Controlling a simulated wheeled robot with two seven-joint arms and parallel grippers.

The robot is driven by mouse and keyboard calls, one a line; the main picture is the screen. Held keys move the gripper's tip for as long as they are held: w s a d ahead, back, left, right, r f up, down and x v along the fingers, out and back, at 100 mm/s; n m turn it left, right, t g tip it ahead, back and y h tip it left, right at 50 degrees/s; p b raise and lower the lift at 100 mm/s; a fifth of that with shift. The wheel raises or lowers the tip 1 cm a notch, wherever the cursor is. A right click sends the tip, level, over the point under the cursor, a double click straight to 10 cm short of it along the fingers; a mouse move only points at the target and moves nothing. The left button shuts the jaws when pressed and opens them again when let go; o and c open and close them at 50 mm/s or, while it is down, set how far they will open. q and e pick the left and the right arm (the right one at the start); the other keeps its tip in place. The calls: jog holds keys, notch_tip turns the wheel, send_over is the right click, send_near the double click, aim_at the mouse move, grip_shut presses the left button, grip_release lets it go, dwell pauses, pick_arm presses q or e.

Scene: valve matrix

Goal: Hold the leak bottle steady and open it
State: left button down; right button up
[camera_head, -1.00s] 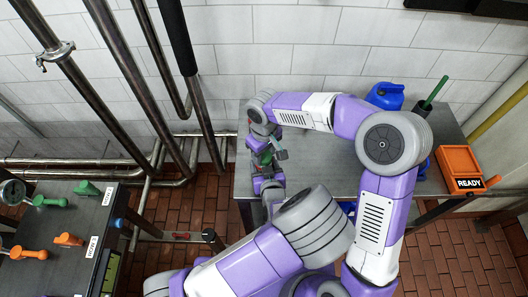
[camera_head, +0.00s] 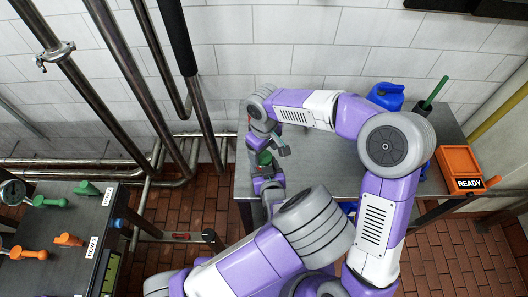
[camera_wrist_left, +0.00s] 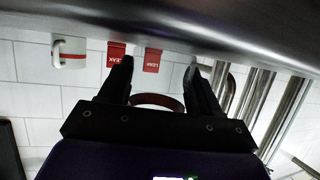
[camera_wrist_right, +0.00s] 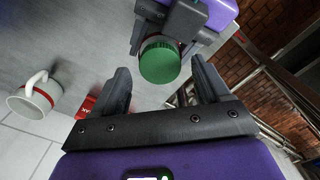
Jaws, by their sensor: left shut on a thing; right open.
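The leak bottle shows its round green cap (camera_wrist_right: 160,62) in the right wrist view, facing that camera; its body is mostly hidden. In the head view the green cap (camera_head: 265,158) is small, between the two wrists. My left gripper (camera_wrist_right: 165,28) is shut around the bottle below the cap. The left wrist view shows a brownish-red curved rim (camera_wrist_left: 157,100) between its fingers. My right gripper (camera_head: 272,143) is open in front of the cap.
The grey table (camera_head: 320,180) lies below the arms. A white mug with a red band (camera_wrist_right: 35,95) and red LEAK labels (camera_wrist_left: 115,55) are near. A blue jug (camera_head: 386,96), a green-handled item (camera_head: 433,95) and an orange READY tray (camera_head: 460,165) are at the right.

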jog(key=shift+r, duration=1.6)
jog(key=shift+c, duration=0.3)
jog(key=m, duration=0.2)
jog(key=r+m, duration=0.1)
jog(key=m, duration=0.3)
jog(key=shift+r, duration=0.25)
jog(key=m, duration=0.1)
jog(key=r+m, duration=0.1)
jog(key=m, duration=0.3)
jog(key=r+m, duration=0.1)
jog(key=m, duration=0.1)
jog(key=shift+f+m, duration=0.4)
jog(key=shift+f, duration=0.15)
notch_tip(320, 180, down, 7)
